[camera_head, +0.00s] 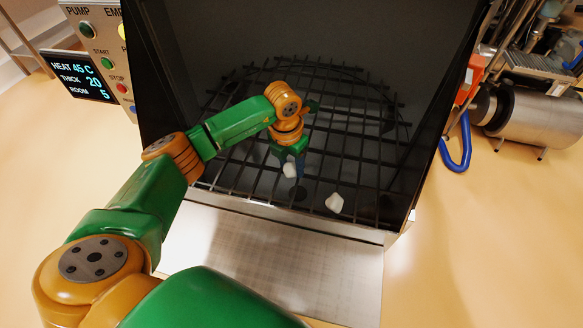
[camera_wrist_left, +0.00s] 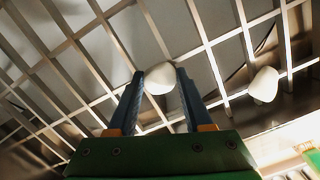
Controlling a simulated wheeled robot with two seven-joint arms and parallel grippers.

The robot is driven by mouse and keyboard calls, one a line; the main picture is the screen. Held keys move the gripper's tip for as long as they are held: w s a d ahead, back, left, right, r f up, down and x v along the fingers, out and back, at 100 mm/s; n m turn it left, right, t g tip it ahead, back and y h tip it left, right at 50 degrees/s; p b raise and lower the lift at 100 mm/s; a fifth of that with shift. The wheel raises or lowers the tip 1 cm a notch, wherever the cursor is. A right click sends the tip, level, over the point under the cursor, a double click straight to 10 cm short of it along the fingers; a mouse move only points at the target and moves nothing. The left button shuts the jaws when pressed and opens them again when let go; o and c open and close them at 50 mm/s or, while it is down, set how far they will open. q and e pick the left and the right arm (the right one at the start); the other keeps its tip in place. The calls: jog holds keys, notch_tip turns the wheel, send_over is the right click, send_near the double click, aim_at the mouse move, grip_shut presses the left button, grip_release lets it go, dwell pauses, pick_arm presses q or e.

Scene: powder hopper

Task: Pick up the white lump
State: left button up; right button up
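My left gripper (camera_head: 295,170) reaches down to the bar grid in the dark hopper. In the left wrist view its two blue fingers (camera_wrist_left: 162,84) have a white lump (camera_wrist_left: 160,78) between their tips. The lump fills the gap and appears to touch both fingers. In the head view this lump (camera_head: 290,170) shows beside the fingers, partly hidden by them. Whether it is clear of the grid is hard to tell. A second white lump (camera_head: 334,203) lies on the grid to the right, nearer the front edge; the wrist view shows it too (camera_wrist_left: 264,84). My right gripper is not in view.
The grid (camera_head: 360,150) spans the hopper mouth between dark side walls (camera_head: 430,130). A metal apron (camera_head: 270,250) lies in front. A control panel (camera_head: 105,50) with a display stands at the left. Steel machinery (camera_head: 535,115) and a blue hose (camera_head: 457,155) are outside at the right.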

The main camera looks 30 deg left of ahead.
aim_at(293, 163)
pick_arm(q)
grip_shut()
notch_tip(293, 163, up, 3)
jog(key=shift+w+r, duration=0.1)
jog(key=shift+r, duration=0.1)
jog(key=s+d+r, duration=0.2)
jog(key=d+r, duration=0.2)
jog(key=d, duration=0.2)
jog(key=s+d+r+b, duration=0.1)
jog(key=s+d+r, duration=0.2)
jog(key=d+r, duration=0.2)
jog(key=shift+s+d+r+b, duration=0.25)
jog(key=shift+d+r+b, duration=0.05)
jog(key=shift+d, duration=0.65)
